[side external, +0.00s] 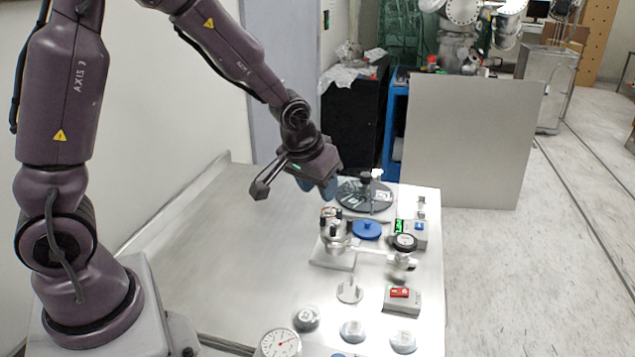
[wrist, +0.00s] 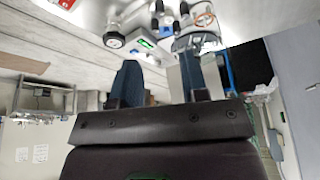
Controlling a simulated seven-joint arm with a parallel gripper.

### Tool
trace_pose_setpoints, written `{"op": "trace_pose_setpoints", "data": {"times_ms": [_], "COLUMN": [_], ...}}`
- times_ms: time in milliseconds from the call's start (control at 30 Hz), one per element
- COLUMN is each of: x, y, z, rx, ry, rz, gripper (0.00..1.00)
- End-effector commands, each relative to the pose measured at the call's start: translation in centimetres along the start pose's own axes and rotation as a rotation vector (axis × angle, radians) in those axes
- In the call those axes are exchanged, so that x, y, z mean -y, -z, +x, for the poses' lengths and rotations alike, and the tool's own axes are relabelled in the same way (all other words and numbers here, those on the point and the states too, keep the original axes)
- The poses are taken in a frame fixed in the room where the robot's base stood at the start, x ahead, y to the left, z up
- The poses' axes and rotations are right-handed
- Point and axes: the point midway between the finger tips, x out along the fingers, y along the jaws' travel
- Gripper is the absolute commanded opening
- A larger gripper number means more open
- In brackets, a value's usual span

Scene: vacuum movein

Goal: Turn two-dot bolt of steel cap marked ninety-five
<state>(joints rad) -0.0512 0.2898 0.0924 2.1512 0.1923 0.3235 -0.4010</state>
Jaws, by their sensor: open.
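My gripper (side external: 318,188) hangs above the far part of the bench, up and left of a dark round plate with printed markers (side external: 366,196). In the wrist view my gripper's two blue fingers (wrist: 160,77) stand apart with nothing between them. A steel fitting (side external: 336,232) with dark-topped bolts stands on a pale block, below and in front of the gripper. The bolts' dots and any number ninety-five are too small to read, so I cannot tell which bolt has two dots. Grey round caps (side external: 306,318) lie near the front, their markings unreadable.
Beside the fitting are a blue knob (side external: 367,229), a black-handled valve (side external: 404,242) and a box with a green display (side external: 400,227). A red switch box (side external: 401,299) and a dial gauge (side external: 279,343) are nearer. The bench's left side (side external: 215,255) is clear.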

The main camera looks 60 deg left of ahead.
Motion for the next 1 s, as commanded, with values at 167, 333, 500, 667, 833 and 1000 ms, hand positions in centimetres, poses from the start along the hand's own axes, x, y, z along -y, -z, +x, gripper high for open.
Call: {"op": "trace_pose_setpoints", "data": {"times_ms": [167, 333, 500, 667, 833, 1000], "x": [0.0, 0.0, -0.3, -1.9, -3.5, -5.1], "y": [0.0, 0.0, -0.3, -1.9, -4.4, -5.7], "z": [-0.6, -0.6, 0.1, 3.6, 8.2, 10.9], "rx": [0.0, 0.001, 0.027, 0.182, 0.438, 0.689], "ry": [-0.001, 0.0, 0.013, 0.103, 0.298, 0.564], "rz": [0.0, 0.0, 0.044, 0.321, 0.816, 1.301], "gripper": [0.41, 0.41, 0.41, 0.41, 0.41, 0.41]}}
